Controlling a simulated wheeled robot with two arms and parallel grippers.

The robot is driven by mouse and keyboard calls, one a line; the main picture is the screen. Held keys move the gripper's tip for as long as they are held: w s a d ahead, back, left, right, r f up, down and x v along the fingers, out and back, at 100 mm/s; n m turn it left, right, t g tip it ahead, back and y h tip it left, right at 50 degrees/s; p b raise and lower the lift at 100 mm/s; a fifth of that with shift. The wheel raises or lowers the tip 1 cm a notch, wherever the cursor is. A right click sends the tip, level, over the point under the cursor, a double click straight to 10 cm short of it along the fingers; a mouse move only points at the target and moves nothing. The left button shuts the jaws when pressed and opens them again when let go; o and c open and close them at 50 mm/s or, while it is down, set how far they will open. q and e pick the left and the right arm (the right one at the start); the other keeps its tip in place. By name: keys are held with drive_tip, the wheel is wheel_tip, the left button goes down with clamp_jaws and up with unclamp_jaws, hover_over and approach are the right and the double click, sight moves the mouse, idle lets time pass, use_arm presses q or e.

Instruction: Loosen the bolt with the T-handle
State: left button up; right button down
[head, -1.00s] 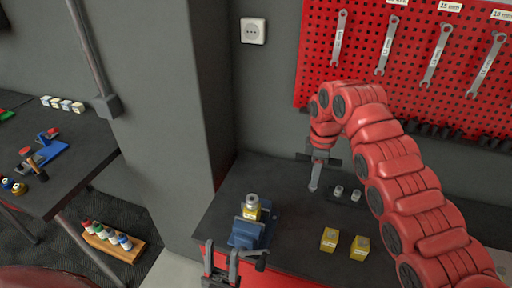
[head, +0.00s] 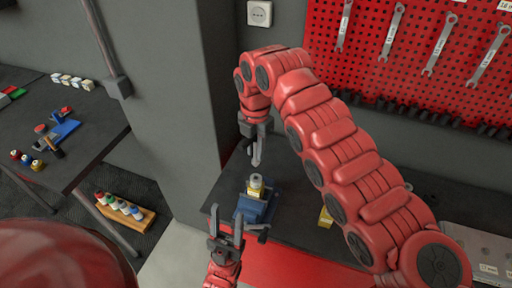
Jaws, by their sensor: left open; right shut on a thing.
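The blue vise (head: 254,208) stands on the dark bench and holds a yellow block (head: 254,192) with a silver bolt (head: 256,180) upright on top. My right gripper (head: 256,158) points down just above the bolt, with a small gap showing. It is shut on a small dark thing, probably the T-handle, mostly hidden by the fingers. My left gripper (head: 228,222) is open and empty at the vise's front left, its fingers pointing away from me.
Another yellow block (head: 325,217) is partly hidden behind my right arm. A red pegboard (head: 420,60) with wrenches hangs behind. A side table (head: 95,130) and a wooden rack of bottles (head: 125,212) are at left.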

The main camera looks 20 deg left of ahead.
sight(257, 162)
drive_tip(key=m, duration=0.3)
drive_tip(key=shift+f+m, duration=0.35)
drive_tip(key=shift+m, duration=0.05)
drive_tip(key=m, duration=0.3)
drive_tip(key=shift+d+f+m+p, duration=0.1)
drive_tip(key=shift+f+m+p, duration=0.2)
drive_tip(key=shift+m+p, duration=0.4)
drive_tip(key=shift+m, duration=0.5)
drive_tip(key=m+p, duration=0.2)
drive_tip(key=m, duration=0.1)
drive_tip(key=shift+f, duration=0.25)
drive_tip(key=shift+f+m+p, duration=0.3)
drive_tip(key=shift+m+p, duration=0.6)
drive_tip(key=shift+m, duration=0.3)
wheel_tip(257, 162, down, 2)
drive_tip(key=shift+f+b, duration=0.2)
drive_tip(key=shift+b, duration=0.85)
drive_tip(key=shift+w+f, duration=0.1)
drive_tip(key=shift+f, duration=0.05)
drive_tip(key=shift+b, duration=0.4)
